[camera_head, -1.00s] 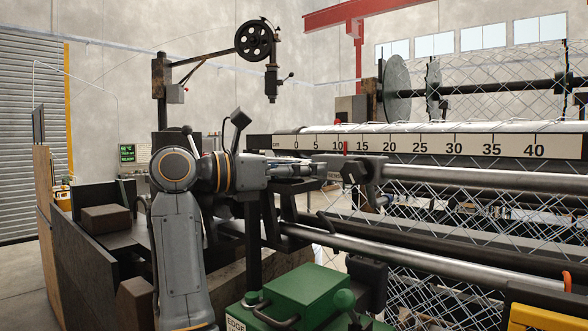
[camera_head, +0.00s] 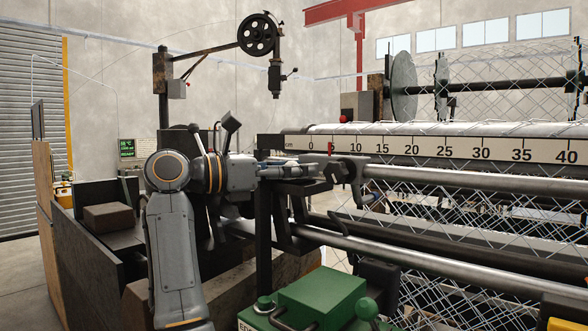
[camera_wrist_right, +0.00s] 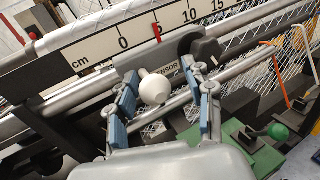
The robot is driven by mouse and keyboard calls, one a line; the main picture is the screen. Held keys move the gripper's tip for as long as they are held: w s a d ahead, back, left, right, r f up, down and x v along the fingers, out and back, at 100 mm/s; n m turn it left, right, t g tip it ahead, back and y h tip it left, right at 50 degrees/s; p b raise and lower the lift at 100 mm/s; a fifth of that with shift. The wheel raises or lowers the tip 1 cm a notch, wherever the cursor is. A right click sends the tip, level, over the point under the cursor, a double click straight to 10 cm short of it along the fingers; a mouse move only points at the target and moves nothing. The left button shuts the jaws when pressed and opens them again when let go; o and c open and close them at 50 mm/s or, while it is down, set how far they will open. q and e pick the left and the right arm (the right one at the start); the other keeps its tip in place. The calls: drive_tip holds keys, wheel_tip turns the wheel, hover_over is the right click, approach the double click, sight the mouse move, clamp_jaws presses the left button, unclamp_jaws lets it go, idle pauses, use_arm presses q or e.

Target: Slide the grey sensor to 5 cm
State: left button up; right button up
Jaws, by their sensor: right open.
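The grey sensor (camera_wrist_right: 136,62) sits on the rail in front of the cm scale (camera_wrist_right: 100,54). Its red pointer (camera_wrist_right: 157,33) stands at the 5 mark in the wrist view. In the head view the pointer (camera_head: 331,148) is between 0 and 10 and covers the 5. A round white knob (camera_wrist_right: 153,90) sticks out of the sensor towards me. My right gripper (camera_wrist_right: 160,72) is open, with its blue-padded fingers on either side of the knob, which is nearer the left finger. In the head view the gripper (camera_head: 302,168) partly hides the sensor. My left gripper is not in view.
A dark clamp knob (camera_wrist_right: 201,46) is at the sensor's right. Steel rails (camera_head: 470,183) run to the right below the scale. A green machine box (camera_head: 318,297) with a green ball handle (camera_head: 367,308) stands below. Chain-link mesh (camera_head: 440,285) hangs behind the rails.

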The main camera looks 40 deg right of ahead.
drive_tip(key=shift+w+a, duration=0.25)
drive_tip(key=shift+a, duration=0.1)
drive_tip(key=v, duration=1.1)
drive_tip(key=shift+s+a, duration=0.15)
